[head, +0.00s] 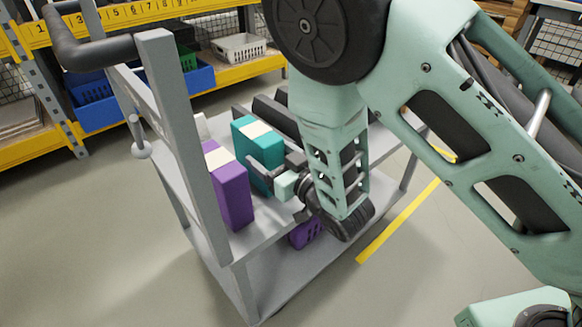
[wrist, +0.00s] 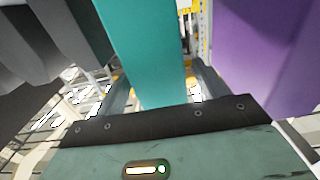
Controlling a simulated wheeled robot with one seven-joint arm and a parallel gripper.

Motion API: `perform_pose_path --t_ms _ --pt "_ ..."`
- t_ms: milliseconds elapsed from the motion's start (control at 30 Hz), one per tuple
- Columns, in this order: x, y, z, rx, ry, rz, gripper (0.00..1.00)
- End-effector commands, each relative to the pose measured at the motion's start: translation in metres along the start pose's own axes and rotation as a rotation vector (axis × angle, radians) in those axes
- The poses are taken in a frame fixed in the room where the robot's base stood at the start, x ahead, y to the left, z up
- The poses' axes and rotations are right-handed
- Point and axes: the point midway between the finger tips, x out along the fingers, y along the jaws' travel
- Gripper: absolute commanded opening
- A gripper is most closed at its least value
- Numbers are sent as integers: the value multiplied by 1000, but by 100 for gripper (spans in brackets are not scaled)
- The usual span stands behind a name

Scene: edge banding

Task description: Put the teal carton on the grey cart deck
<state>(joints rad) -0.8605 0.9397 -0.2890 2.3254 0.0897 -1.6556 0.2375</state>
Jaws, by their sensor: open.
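The teal carton (head: 245,138), with a cream band over its top, stands upright on the grey cart deck (head: 262,228), between a purple carton and dark grey items. My gripper (head: 277,168) is open at the carton's near side, low beside it. In the wrist view the teal carton (wrist: 143,50) rises in the middle, just beyond the dark edge of my gripper. Part of the carton's lower side is hidden by my gripper.
A purple carton (head: 230,190) with a cream band stands close left of the teal one; it also fills the wrist view's right (wrist: 265,50). Dark grey items (head: 272,112) lie behind. The cart's upright post (head: 180,125) stands left. Another purple thing (head: 305,232) is on the lower shelf.

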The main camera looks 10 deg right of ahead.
Motion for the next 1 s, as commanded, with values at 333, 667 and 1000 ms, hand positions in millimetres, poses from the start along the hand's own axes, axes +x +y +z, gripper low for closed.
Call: perform_pose_path --t_ms 333,667,1000 --pt "-67 1 1 0 -3 2 72" --pt "-81 1 0 2 -5 4 72" --pt "-70 0 6 114 -355 91 72"
